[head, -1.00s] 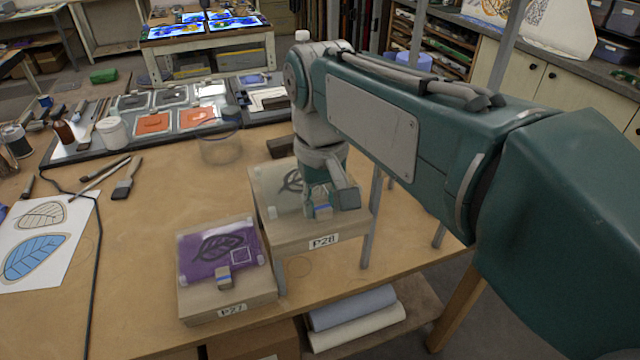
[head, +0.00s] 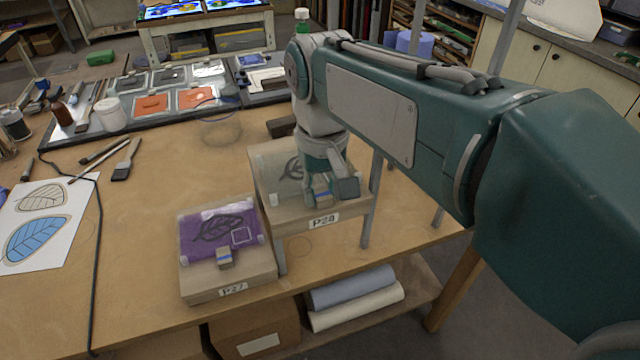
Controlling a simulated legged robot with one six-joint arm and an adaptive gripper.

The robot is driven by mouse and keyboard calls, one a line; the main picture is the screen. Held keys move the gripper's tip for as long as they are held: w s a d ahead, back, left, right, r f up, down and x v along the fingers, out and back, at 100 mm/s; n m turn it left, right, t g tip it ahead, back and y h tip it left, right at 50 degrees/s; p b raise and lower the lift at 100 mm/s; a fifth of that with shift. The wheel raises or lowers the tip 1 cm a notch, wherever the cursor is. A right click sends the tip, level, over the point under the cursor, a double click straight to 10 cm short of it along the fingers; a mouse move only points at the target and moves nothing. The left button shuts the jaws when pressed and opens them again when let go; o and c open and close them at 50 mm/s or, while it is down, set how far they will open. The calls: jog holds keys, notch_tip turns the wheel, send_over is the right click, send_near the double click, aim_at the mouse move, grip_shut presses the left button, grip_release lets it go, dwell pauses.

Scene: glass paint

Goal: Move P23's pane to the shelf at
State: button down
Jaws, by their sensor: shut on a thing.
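Two wooden stands are on the table. The front stand (head: 225,283) has a label that looks like P27 and bears a purple pane (head: 205,238) with a dark leaf and a small tab (head: 224,258). The taller stand (head: 293,232) has a label that looks like P28 and bears a clear, greyish pane (head: 272,171) with a dark leaf. My gripper (head: 325,190) is over the taller stand, shut on that pane's small wood-and-blue tab (head: 321,195). My arm hides part of this pane. I see no label clearly reading P23.
A dark tray (head: 72,135) with several orange and grey panes lies behind. A clear round vessel (head: 219,124) stands near it. Grey posts (head: 372,195) rise beside the taller stand. Brushes (head: 125,160), a leaf drawing (head: 38,228) and a cable lie at left. The table's middle is clear.

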jog(key=shift+s+d+f, duration=0.1)
jog(key=shift+s+d, duration=0.05)
jog(key=shift+s, duration=0.3)
jog(key=shift+s+d+f, duration=0.1)
jog(key=shift+s+d, duration=0.05)
jog(key=shift+s, duration=0.3)
jog(key=shift+f, duration=0.25)
dwell(1.0)
jog(key=shift+c, duration=1.7)
grip_release()
jog(key=shift+r, duration=0.1)
notch_tip(320, 180, up, 12)
jog(key=f, duration=0.1)
jog(key=s+d+f+m+t, duration=0.1)
jog(key=s+d+f+t, duration=0.1)
jog(key=s+d+f, duration=0.2)
jog(key=s+d+f+m+t, duration=0.2)
jog(key=d+f, duration=0.5)
jog(key=f, duration=0.4)
jog(key=s+t, duration=0.1)
jog(key=s, duration=0.1)
jog(key=shift+s+d+t, duration=0.2)
jog(key=shift+s+t, duration=0.1)
